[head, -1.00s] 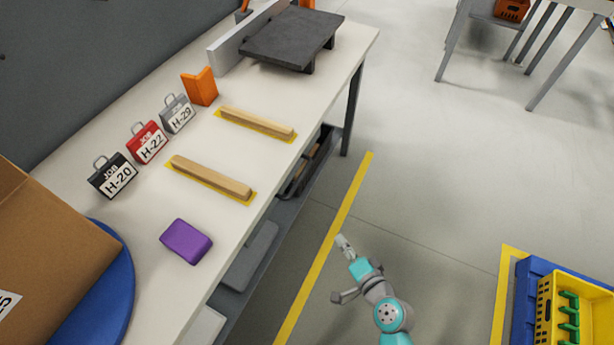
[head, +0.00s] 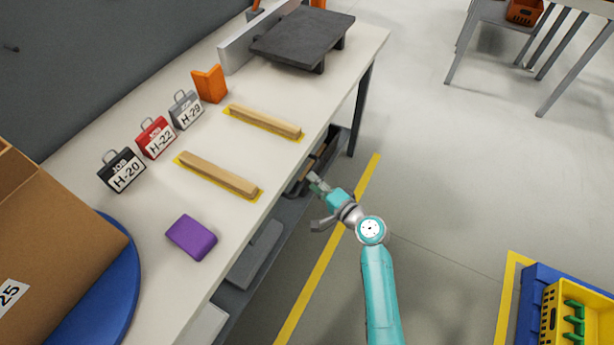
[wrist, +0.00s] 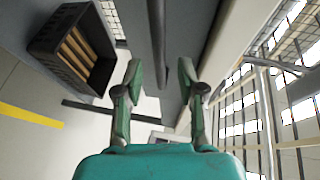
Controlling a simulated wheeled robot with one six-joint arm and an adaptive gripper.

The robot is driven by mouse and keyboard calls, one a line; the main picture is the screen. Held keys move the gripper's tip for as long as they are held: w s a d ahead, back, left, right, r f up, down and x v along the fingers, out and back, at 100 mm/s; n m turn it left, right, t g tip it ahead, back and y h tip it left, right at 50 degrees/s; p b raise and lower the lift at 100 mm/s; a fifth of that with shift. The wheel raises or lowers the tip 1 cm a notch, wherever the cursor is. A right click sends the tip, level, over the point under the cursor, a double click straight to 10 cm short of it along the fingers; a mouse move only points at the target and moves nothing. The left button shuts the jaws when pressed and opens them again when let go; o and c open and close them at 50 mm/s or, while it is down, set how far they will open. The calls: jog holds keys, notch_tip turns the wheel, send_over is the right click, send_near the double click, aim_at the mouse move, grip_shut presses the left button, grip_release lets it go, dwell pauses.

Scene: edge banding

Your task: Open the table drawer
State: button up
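The table (head: 290,165) shows from above in the head view, and its overhanging top hides any drawer front there. In the wrist view, a grey panel under the tabletop, apparently the drawer front (wrist: 180,25), carries a long dark bar that looks like its handle (wrist: 157,40). My gripper (wrist: 160,75) is open, with its two green-grey fingers apart and nothing held. The bar's near end lies between the fingertips in the picture; I cannot tell the depth gap or any contact. In the head view, my gripper (head: 314,181) is beside the table's front edge, below the top.
A black crate of wooden strips (wrist: 77,50) stands under the table. On top are wooden bars (head: 220,175), a purple block (head: 191,237), job tags (head: 156,138) and a cardboard box (head: 60,235). The floor (head: 440,180) right of the table is mostly clear.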

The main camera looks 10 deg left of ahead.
jog(key=shift+x, duration=2)
grip_shut()
